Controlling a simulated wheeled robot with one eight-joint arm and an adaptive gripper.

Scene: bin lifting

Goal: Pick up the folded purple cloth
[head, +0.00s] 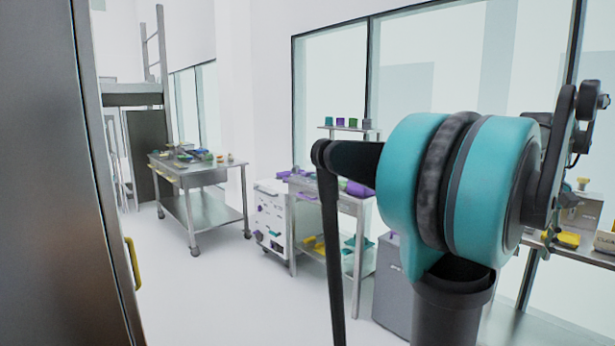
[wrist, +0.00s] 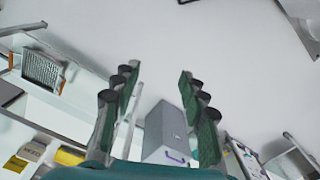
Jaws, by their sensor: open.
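Several purple things lie on the metal table in the middle of the head view. One purple item (head: 357,189) sits near the table's right end, partly behind my arm. They are too small to tell which is the folded cloth. My gripper (wrist: 158,80) shows in the wrist view with its two green-padded fingers wide apart and nothing between them. It is over open floor, and no purple cloth shows clearly there. A grey bin (wrist: 168,128) stands beyond the fingers, apart from them.
The metal table's lower shelf holds yellow and teal items (head: 358,242). A white drawer cabinet (head: 270,222) stands left of it. Another wheeled table (head: 205,209) with clutter stands farther left. A dark door-like panel (head: 50,180) fills the near left. Floor between is clear.

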